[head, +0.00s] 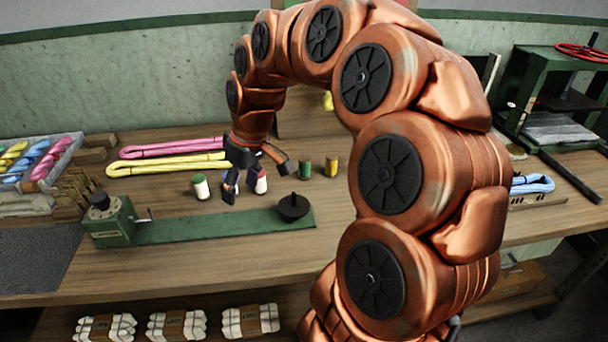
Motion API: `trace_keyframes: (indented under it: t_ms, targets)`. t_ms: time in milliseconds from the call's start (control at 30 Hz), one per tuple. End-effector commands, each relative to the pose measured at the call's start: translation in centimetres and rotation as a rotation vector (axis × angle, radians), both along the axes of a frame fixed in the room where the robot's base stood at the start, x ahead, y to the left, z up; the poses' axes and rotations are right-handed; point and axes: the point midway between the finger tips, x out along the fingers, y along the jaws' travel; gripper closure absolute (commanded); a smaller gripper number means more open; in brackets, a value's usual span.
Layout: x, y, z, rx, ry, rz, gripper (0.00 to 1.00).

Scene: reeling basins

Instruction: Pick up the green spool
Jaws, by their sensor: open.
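The green spool (304,168) stands upright on the wooden bench, between a white spool and a yellow spool (331,166). My gripper (258,178) points down to the left of the green spool, its two dark fingers spread apart. The right finger is close to the green spool in the picture; I cannot tell whether they touch. A white spool (261,185) shows between the fingers, partly covered by them; I cannot tell how far it lies from them in depth. Another white spool with a green top (201,188) stands further left.
A green winder with a long base (190,229) lies in front of the spools. Yellow (150,168) and pink (180,147) skeins lie behind at left. A green press (550,105) stands at right. My arm hides the bench's right middle.

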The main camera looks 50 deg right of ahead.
Motion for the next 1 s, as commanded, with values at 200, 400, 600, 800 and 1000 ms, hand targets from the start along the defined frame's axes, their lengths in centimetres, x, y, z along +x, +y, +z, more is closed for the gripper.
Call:
trace_keyframes:
  t_ms: [200, 400, 600, 800, 1000]
  targets:
    - [4.4, -11.4, -2.6, -0.011, -0.119, -0.048, 0.35]
    - [4.7, -20.5, -4.8, -0.049, -0.178, -0.102, 0.35]
    - [4.1, -24.5, -5.8, -0.073, -0.198, -0.126, 0.35]
    - [4.6, -24.7, -7.4, -0.072, -0.194, -0.124, 0.35]
    - [5.2, -24.7, -8.5, -0.073, -0.197, -0.125, 0.35]
